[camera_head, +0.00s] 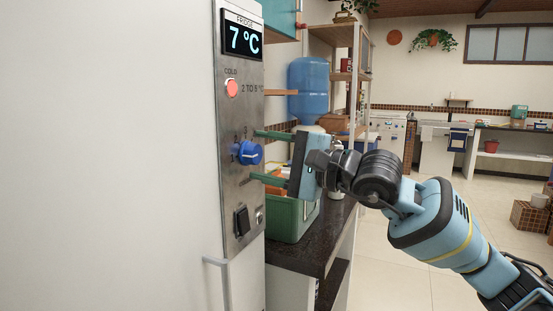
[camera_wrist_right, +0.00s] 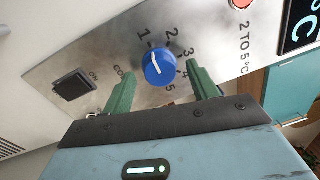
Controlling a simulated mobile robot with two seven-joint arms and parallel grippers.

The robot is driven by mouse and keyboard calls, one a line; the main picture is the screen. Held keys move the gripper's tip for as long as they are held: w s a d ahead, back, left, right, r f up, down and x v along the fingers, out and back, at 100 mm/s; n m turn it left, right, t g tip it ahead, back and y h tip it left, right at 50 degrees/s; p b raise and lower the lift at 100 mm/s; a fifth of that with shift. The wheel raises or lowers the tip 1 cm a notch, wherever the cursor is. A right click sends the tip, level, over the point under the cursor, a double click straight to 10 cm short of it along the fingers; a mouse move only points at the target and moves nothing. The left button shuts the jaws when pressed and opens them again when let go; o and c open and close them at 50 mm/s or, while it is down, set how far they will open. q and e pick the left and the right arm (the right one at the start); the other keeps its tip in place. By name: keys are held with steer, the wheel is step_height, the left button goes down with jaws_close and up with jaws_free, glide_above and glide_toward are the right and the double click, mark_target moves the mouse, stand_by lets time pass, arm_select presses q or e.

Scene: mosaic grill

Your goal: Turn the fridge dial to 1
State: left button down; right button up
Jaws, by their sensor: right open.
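The blue fridge dial (camera_head: 250,153) sits on the steel control panel, and it also shows in the right wrist view (camera_wrist_right: 160,67). A white pointer line crosses its face. Numbers 1 to 5 are printed around it, with 1 at its upper left in the wrist view. My right gripper (camera_head: 258,156) is open, with one green finger on either side of the dial. In the right wrist view its fingers (camera_wrist_right: 161,80) look spread wider than the dial, with gaps on both sides. My left gripper is not in view.
The panel (camera_head: 236,115) has a display (camera_head: 242,38) reading 7 °C, a lit red lamp (camera_head: 232,88) and a black switch (camera_head: 241,221). A green crate (camera_head: 290,220) stands on the dark counter (camera_head: 315,245) behind my gripper. Open floor lies to the right.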

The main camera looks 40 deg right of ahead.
steer(key=shift+f+b+v, duration=0.1)
steer(key=shift+b+v, duration=0.35)
steer(key=shift+v, duration=0.25)
steer(key=shift+f+b+v, duration=0.15)
steer(key=shift+b+v, duration=0.3)
steer(key=shift+v, duration=0.3)
steer(key=b+v, duration=0.3)
steer(key=v, duration=0.1)
steer(key=shift+s+d+r, duration=0.1)
steer(key=shift+s+r, duration=0.1)
steer(key=shift+s, duration=0.2)
